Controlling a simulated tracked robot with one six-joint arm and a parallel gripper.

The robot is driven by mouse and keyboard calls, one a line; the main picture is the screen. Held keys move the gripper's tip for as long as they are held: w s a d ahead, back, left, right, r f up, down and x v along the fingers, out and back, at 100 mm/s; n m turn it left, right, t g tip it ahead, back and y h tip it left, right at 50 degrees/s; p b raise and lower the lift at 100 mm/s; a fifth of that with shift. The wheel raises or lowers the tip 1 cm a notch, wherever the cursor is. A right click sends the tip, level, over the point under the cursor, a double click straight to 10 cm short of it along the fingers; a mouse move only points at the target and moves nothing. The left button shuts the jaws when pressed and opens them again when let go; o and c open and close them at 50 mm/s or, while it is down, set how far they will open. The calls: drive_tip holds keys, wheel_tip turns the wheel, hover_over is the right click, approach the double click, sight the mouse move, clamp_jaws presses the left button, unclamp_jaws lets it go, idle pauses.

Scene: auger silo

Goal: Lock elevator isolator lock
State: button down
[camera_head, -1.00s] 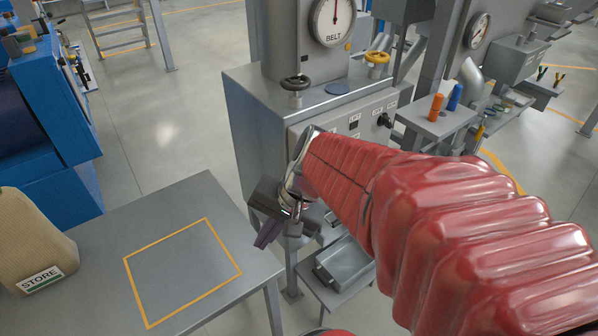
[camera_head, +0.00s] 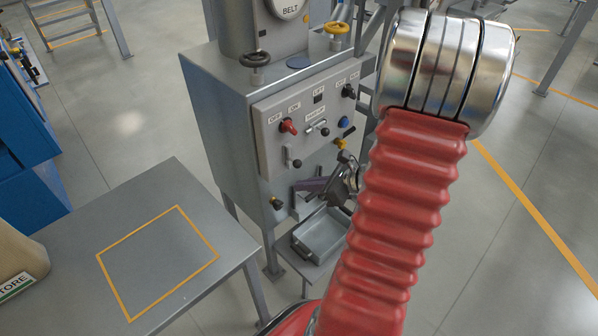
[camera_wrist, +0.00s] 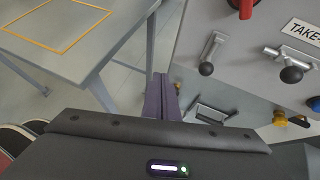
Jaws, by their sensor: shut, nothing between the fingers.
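The grey control panel (camera_head: 270,150) is on the front of a metal cabinet. It carries a red OFF/ON switch (camera_head: 288,126), with a short black-ball lever (camera_head: 292,160) below it; the lever also shows in the wrist view (camera_wrist: 208,62). The TAKE-UP handle (camera_head: 318,127) is to their right. A black OFF/ON selector (camera_head: 349,91) is at upper right. I cannot tell which control is the isolator lock. My gripper (camera_head: 310,185) is shut and empty, its purple fingers in front of the panel's lower part. In the wrist view, the fingers (camera_wrist: 161,92) are apart from the lever.
A grey table (camera_head: 190,290) with a yellow outlined square stands at left, with a STORE sack (camera_head: 20,258) at its edge. A grey tray (camera_head: 322,238) sits below the panel. Floor at right is clear.

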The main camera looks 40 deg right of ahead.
sight(294, 162)
drive_tip(key=s+d+f+m+t+h, duration=0.1)
drive_tip(key=s+d+f+m+h, duration=0.1)
drive_tip(key=d, duration=0.4)
drive_tip(key=f+m, duration=0.1)
drive_tip(key=m, duration=0.1)
drive_tip(key=shift+s+d+f+m, duration=0.2)
drive_tip(key=shift+s+m, duration=0.15)
drive_tip(key=shift+m, duration=0.05)
drive_tip(key=shift+w+f, duration=0.1)
drive_tip(key=x, duration=1)
drive_tip(key=shift+w+d+r, duration=0.1)
drive_tip(key=shift+r, duration=0.6)
drive_tip(key=shift+w+d+r, duration=0.1)
drive_tip(key=shift+d+r, duration=0.05)
drive_tip(key=shift+r, duration=0.55)
drive_tip(key=shift+w+d+r, duration=0.1)
drive_tip(key=shift+w+r, duration=0.05)
drive_tip(key=shift+r, duration=0.5)
